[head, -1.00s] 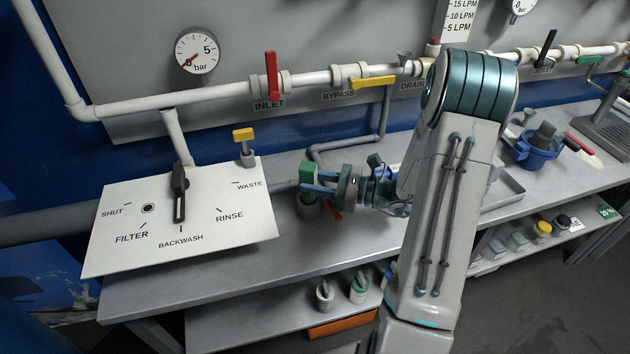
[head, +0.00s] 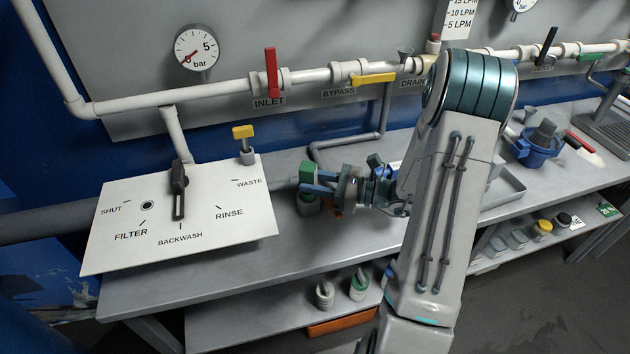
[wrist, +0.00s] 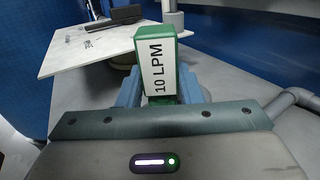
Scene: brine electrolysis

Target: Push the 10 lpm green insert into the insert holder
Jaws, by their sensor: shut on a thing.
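The green insert (wrist: 171,37) stands upright in the wrist view with a white "10 LPM" label facing the camera. My gripper (wrist: 160,90) has its blue fingers on either side of the insert and is shut on it. In the head view the insert's green top (head: 307,169) shows between the fingers of my gripper (head: 318,182). Directly below is a dark green, round-looking piece (head: 307,207) on the bench, which may be the insert holder. The fingers hide where the insert and this piece meet, so I cannot tell how deep the insert sits.
A white valve panel (head: 110,254) with a black handle (head: 179,192) stands left of my gripper. Pipes with a red inlet lever (head: 272,72) and a yellow bypass lever (head: 373,78) run behind. Bare bench (head: 290,255) lies in front. A blue vessel (head: 537,150) stands far right.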

